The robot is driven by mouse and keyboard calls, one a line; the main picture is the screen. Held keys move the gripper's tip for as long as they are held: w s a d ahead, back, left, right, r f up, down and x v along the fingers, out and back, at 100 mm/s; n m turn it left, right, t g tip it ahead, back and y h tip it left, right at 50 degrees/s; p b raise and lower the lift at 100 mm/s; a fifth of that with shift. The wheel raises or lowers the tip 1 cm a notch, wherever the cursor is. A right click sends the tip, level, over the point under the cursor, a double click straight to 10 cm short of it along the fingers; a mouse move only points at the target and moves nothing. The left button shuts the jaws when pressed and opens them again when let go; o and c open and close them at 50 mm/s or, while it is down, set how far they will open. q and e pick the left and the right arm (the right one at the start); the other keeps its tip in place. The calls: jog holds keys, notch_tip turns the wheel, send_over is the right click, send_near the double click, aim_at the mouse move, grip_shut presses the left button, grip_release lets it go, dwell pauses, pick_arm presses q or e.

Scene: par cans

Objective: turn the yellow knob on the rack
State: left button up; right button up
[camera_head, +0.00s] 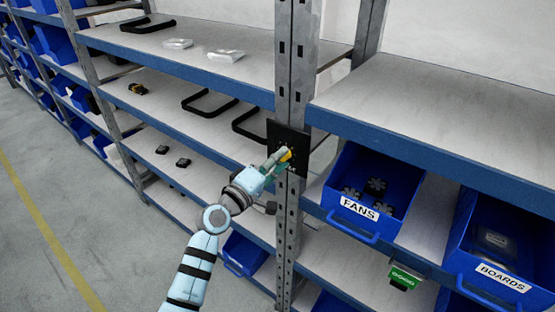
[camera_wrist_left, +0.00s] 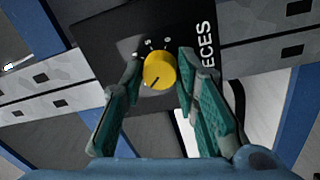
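The yellow knob (camera_wrist_left: 160,70) sits on a black panel (camera_wrist_left: 105,42) fixed to a rack post. A dark line on its face points to the lower left of the left wrist view, and small white marks lie around it. My left gripper (camera_wrist_left: 160,62) has its two green fingers on either side of the knob, with a narrow gap showing on each side. In the head view the knob (camera_head: 286,155) shows partly behind the left gripper (camera_head: 281,161), against the panel (camera_head: 301,137). My right gripper is in neither view.
The perforated post (camera_head: 297,65) stands between shelf bays. A blue FANS bin (camera_head: 350,222) and a blue BOARDS bin (camera_head: 470,270) are right of it. Black handles (camera_head: 210,112) lie on the left shelf.

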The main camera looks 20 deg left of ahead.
pick_arm(q)
jog(key=shift+o, duration=1.4)
jog(key=v, duration=1.2)
